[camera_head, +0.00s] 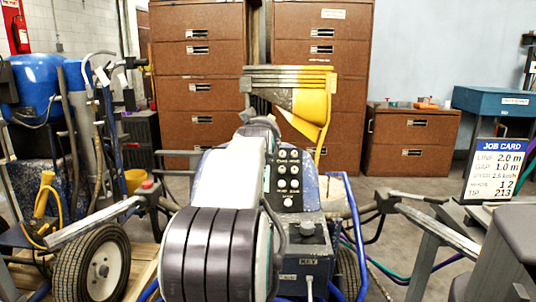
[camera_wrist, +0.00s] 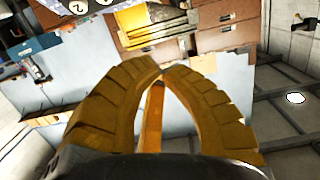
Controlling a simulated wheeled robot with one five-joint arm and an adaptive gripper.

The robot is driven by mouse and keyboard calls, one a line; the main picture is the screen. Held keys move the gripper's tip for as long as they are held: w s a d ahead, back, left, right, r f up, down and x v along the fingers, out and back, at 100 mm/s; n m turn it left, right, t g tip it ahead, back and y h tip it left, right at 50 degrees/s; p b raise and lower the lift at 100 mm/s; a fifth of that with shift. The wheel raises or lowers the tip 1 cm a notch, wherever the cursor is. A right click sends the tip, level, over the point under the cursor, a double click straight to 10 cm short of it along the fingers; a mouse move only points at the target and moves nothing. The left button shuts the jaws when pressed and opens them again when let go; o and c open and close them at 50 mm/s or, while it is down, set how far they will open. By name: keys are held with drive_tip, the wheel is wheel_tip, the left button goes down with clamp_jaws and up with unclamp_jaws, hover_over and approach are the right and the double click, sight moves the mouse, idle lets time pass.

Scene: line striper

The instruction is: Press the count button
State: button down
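The line striper stands ahead in the head view, with a dark control panel (camera_head: 288,178) carrying several round white-faced controls. Their labels are too small to read, so I cannot tell which is the count button. Part of the panel also shows at the top left edge of the wrist view (camera_wrist: 78,7). My gripper (camera_wrist: 161,68) has two ribbed yellow-brown fingers that arch together and meet at the tips, with nothing seen held between them. In the head view my arm rises in front of the panel's left side and hides my gripper.
A grey box (camera_head: 305,262) with a knob on top stands below the panel. A yellow hopper (camera_head: 313,112) rises behind it. Handlebars reach out on both sides, the left with a red button (camera_head: 147,184). A job card (camera_head: 495,171) stands at right; brown cabinets (camera_head: 200,60) line the back.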

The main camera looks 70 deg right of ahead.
drive_tip(key=shift+w+d+f+b, duration=0.15)
drive_tip(key=shift+w+d+f, duration=0.15)
drive_tip(key=shift+d+f, duration=0.6)
drive_tip(key=shift+w+d+f+b, duration=0.1)
drive_tip(key=shift+w+d+f, duration=0.2)
drive_tip(key=shift+d+f, duration=0.6)
drive_tip(key=shift+w+d+f+b, duration=0.15)
drive_tip(key=shift+w+d+f, duration=0.15)
drive_tip(key=shift+d+f, duration=0.6)
drive_tip(key=shift+w+d+f, duration=0.15)
drive_tip(key=shift+d+f, duration=0.45)
drive_tip(key=shift+f, duration=0.15)
idle(0.8)
drive_tip(key=shift+a+r, duration=0.1)
drive_tip(key=shift+a, duration=0.05)
idle(0.4)
drive_tip(key=shift+s+a+r, duration=0.2)
drive_tip(key=shift+a+r, duration=0.25)
drive_tip(key=shift+r, duration=0.05)
drive_tip(key=shift+r, duration=0.1)
drive_tip(key=shift+s+a+r, duration=0.3)
drive_tip(key=shift+a+r, duration=0.55)
drive_tip(key=shift+s+a+r, duration=0.25)
drive_tip(key=shift+a+r, duration=0.6)
idle(0.9)
